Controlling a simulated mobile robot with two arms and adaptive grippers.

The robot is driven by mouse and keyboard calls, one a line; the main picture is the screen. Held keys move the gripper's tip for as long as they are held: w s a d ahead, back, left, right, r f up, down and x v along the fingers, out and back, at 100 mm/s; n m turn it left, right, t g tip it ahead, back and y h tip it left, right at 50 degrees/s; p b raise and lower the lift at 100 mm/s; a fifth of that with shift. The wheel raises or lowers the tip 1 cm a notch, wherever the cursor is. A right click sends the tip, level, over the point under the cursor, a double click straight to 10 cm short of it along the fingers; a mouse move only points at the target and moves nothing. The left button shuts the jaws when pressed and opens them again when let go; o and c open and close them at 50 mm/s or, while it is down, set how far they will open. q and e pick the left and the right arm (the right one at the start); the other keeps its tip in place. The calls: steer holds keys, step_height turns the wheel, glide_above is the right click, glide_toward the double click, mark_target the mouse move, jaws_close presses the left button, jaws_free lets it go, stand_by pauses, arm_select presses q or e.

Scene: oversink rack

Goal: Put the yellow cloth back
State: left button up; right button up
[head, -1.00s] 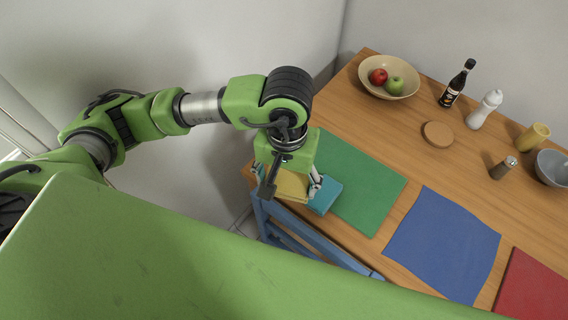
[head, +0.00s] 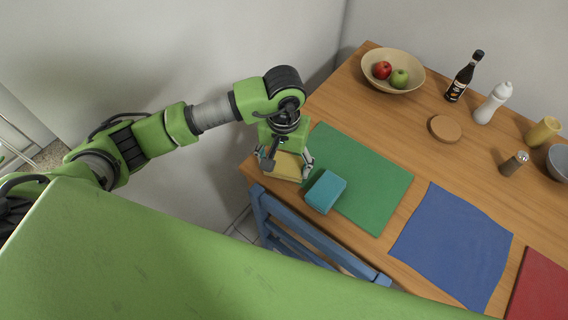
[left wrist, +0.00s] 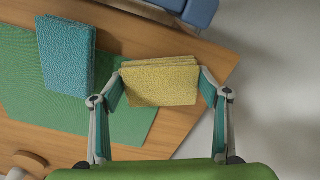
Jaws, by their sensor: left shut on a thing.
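The folded yellow cloth (head: 284,166) is at the left end of the wooden table, beside the green mat. My left gripper (head: 287,163) is shut on it from two opposite sides. In the left wrist view the yellow cloth (left wrist: 160,84) sits between the two fingers (left wrist: 161,74). I cannot tell whether it touches the tabletop or hangs a little above it. The teal folded cloth (head: 326,191) lies apart from it, to its right, on the near edge of the green mat. It also shows in the left wrist view (left wrist: 66,55). My right gripper is not in view.
The green mat (head: 365,180), a blue mat (head: 450,245) and a red mat (head: 540,290) lie along the table (head: 440,165). A blue chair (head: 290,240) stands at the near edge. A fruit bowl (head: 392,70), bottle (head: 463,78) and coaster (head: 445,128) stand farther back.

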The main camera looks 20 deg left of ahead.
mark_target(284, 165)
arm_select(q)
steer(key=shift+r, duration=0.1)
steer(key=o, duration=1)
steer(key=shift+r, duration=0.15)
steer(key=shift+r+b, duration=1)
steer(key=shift+r, duration=4.85)
steer(key=shift+r, duration=0.1)
